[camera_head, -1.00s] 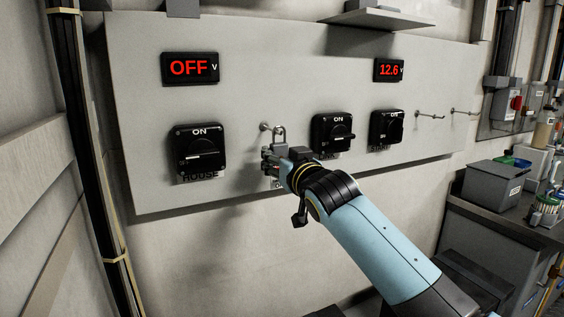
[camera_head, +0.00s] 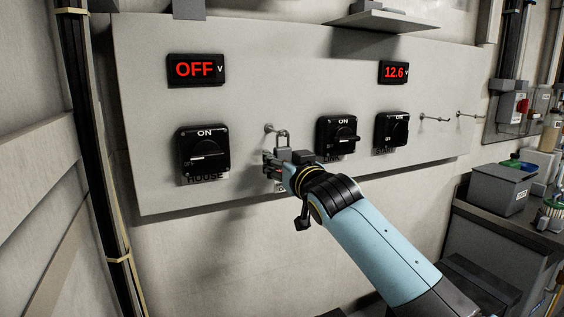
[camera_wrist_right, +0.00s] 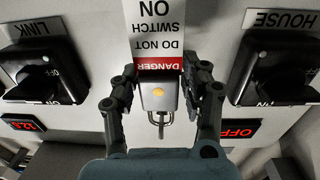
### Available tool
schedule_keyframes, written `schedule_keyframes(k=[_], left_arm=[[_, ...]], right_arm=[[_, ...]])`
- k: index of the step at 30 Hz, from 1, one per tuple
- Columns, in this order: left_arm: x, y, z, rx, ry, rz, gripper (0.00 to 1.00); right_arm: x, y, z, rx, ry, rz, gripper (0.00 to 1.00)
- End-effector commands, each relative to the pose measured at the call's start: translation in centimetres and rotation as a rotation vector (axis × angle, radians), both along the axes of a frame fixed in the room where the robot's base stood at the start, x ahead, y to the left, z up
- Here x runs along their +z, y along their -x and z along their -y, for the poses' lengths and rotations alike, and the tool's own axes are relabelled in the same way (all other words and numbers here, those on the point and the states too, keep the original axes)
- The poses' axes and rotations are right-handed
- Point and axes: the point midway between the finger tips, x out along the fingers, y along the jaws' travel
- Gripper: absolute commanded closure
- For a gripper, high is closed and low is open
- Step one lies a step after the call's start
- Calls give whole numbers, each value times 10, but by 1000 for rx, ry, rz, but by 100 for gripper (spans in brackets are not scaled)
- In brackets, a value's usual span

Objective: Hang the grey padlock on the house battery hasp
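The grey padlock (camera_wrist_right: 158,97) is between the fingers of my right gripper (camera_wrist_right: 160,80) in the wrist view, with narrow gaps beside its body. The gripper looks open around it. Its shackle (camera_head: 282,137) stands up above my right gripper (camera_head: 274,165) in the head view, close by a peg (camera_head: 268,128) on the panel. I cannot tell whether the shackle is around the peg. A danger tag (camera_wrist_right: 155,35) is at the padlock's bottom end. The house battery switch (camera_head: 203,153) is left of the gripper; its hasp is not distinct. My left gripper is out of view.
Two more black switches (camera_head: 338,136) (camera_head: 391,131) are right of the gripper on the grey panel (camera_head: 290,55). Two empty pegs (camera_head: 433,117) (camera_head: 470,114) stick out farther right. A shelf (camera_head: 385,20) juts out above. Panel space between the house switch and padlock is clear.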

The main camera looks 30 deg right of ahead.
Motion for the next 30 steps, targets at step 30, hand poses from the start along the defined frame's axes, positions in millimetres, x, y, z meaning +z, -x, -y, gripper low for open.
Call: schedule_keyframes(k=[30], left_arm=[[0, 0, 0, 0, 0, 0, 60]], right_arm=[[-1, 110, -12, 0, 0, -1, 38]])
